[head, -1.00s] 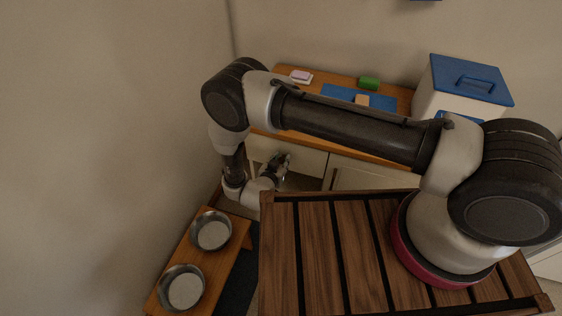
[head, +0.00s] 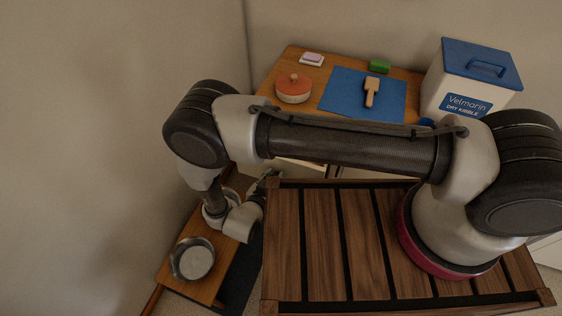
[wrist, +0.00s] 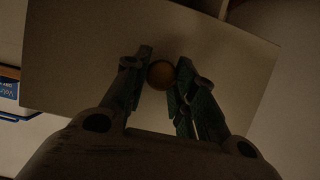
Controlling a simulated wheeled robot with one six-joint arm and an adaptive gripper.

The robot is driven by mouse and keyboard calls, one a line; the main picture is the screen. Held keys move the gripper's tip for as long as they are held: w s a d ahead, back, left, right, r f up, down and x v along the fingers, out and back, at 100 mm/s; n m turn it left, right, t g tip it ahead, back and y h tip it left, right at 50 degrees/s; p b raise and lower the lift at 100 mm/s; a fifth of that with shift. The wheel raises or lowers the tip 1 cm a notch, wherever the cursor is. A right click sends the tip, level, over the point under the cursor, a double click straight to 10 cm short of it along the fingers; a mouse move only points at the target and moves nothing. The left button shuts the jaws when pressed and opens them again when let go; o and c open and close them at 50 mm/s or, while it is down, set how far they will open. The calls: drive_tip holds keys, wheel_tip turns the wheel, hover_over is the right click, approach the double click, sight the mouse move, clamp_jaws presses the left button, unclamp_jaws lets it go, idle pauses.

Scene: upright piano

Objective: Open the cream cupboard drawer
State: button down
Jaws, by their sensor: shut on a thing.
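The cream drawer front (wrist: 220,65) fills much of the wrist view as a flat tilted panel. A small round brownish knob (wrist: 161,74) stands out from it. My gripper (wrist: 160,82) has its two dark fingers on either side of this knob and is shut on it. In the head view my gripper (head: 268,180) is low, between the wooden slatted top and the wooden bench. My arm hides most of the cream cupboard (head: 300,163) there, so how far the drawer stands out cannot be told.
A metal bowl (head: 192,259) sits on the low bench (head: 225,255). A wall stands close at left.

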drive_tip(key=s+a, duration=0.2)
drive_tip(key=s, duration=0.5)
drive_tip(key=shift+s+a, duration=0.2)
drive_tip(key=shift+a, duration=0.15)
drive_tip(key=c, duration=1.1)
unclamp_jaws()
drive_tip(key=shift+c, duration=0.2)
drive_tip(key=v, duration=1.2)
drive_tip(key=shift+w, duration=0.1)
